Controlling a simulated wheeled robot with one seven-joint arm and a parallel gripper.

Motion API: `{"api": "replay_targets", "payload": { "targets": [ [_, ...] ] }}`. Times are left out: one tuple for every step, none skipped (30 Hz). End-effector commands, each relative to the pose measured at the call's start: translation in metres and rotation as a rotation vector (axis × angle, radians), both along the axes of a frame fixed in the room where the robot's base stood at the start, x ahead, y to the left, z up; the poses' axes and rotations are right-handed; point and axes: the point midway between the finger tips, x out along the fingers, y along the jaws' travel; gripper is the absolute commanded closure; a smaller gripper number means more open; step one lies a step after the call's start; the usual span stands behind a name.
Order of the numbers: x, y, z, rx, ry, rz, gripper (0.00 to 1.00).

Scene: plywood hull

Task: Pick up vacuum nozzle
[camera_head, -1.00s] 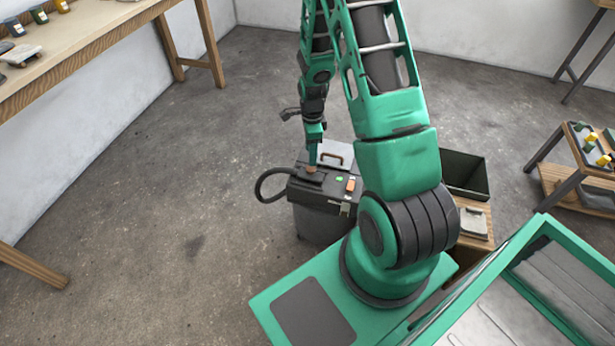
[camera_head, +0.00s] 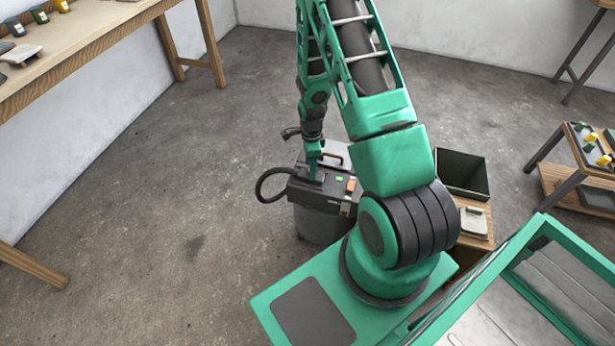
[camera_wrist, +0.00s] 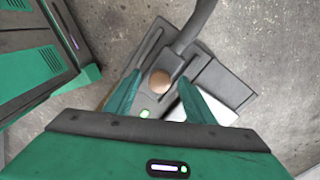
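The vacuum (camera_head: 319,224) is a grey canister with a dark top and a curved black hose (camera_head: 264,182) at its left. In the wrist view the hose (camera_wrist: 196,24) runs down to a dark flat piece with a round brown knob (camera_wrist: 160,78). This piece seems to be the vacuum nozzle (camera_wrist: 176,62), but its outline blends with the dark top. My gripper (camera_wrist: 159,78) is open, its green fingers apart on either side of the knob. I cannot tell whether they touch anything.
An orange switch (camera_head: 351,185) and green light (camera_head: 339,178) sit right of my gripper. A workbench (camera_head: 85,40) is at the upper left. The floor left of the vacuum is clear.

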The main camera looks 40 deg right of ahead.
Motion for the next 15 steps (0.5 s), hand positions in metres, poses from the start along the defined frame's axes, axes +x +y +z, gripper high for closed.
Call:
{"api": "replay_targets", "payload": {
  "targets": [
    [0.0,-0.0001,0.0001,0.0,0.0,0.0,0.6],
    [-0.0001,0.0,0.0001,0.0,0.0,0.0,0.68],
    [0.0,-0.0001,0.0002,0.0,0.0,0.0,0.77],
    [-0.0001,0.0,0.0002,0.0,0.0,0.0,0.84],
    [-0.0001,0.0,0.0002,0.0,0.0,0.0,0.91],
    [-0.0002,-0.0001,0.0002,0.0,0.0,0.0,1.0],
    [-0.0002,-0.0001,0.0002,0.0,0.0,0.0,1.0],
    [-0.0001,-0.0002,0.0003,0.0,0.0,0.0,1.0],
    [-0.0001,-0.0002,0.0003,0.0,0.0,0.0,1.0],
    [-0.0001,-0.0002,0.0004,0.0,0.0,0.0,1.0],
    [-0.0001,-0.0002,0.0004,0.0,0.0,0.0,1.0],
    [-0.0001,-0.0002,0.0004,0.0,0.0,0.0,1.0],
    [-0.0001,-0.0002,0.0004,0.0,0.0,0.0,1.0],
    [-0.0001,-0.0002,0.0006,0.0,0.0,0.0,1.0],
    [0.0,-0.0002,0.0012,0.0,0.0,0.0,1.0]
  ]
}}
